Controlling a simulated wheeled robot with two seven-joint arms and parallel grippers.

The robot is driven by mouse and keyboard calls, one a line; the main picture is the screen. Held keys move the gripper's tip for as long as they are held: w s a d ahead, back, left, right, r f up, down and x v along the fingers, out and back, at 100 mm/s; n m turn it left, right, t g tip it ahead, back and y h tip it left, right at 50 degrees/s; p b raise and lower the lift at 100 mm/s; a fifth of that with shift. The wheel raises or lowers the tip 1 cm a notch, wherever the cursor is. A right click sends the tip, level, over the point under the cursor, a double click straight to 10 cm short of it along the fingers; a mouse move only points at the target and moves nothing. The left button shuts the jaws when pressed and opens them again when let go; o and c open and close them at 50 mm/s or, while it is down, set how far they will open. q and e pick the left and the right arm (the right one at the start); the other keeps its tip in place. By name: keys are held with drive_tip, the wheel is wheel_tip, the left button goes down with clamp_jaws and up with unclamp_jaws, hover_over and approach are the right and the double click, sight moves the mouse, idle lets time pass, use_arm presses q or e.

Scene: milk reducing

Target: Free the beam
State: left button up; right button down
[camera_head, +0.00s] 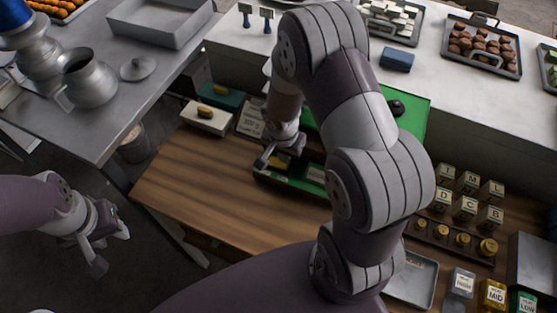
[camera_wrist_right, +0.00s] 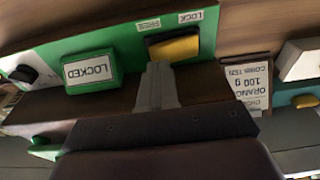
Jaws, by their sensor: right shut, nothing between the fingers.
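A green panel (camera_wrist_right: 130,45) carries a LOCKED sign (camera_wrist_right: 90,70), a yellow lever (camera_wrist_right: 174,47) beside a LOCK label (camera_wrist_right: 190,17), and a black knob (camera_wrist_right: 22,75). In the head view the green base (camera_head: 290,182) and yellow lever (camera_head: 283,162) lie on the wooden counter. My right gripper (camera_head: 266,160) is shut and empty at the yellow lever. Its fingers (camera_wrist_right: 158,80) end just at the lever's lower edge; I cannot tell if they touch. My left gripper (camera_head: 108,245) is open and empty at lower left, away from the counter. My right arm hides much of the device; I cannot make out the beam.
A card marked 100 g (camera_wrist_right: 250,82) stands close to the right fingers. Lettered cubes (camera_head: 466,207) and brass weights (camera_head: 462,239) are at right.

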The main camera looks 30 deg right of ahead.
drive_tip(key=shift+f+b, duration=1.1)
drive_tip(key=shift+b, duration=0.1)
idle(0.8)
drive_tip(key=shift+r, duration=0.1)
wheel_tip(320, 180, up, 7)
drive_tip(key=p, duration=0.5)
idle(0.3)
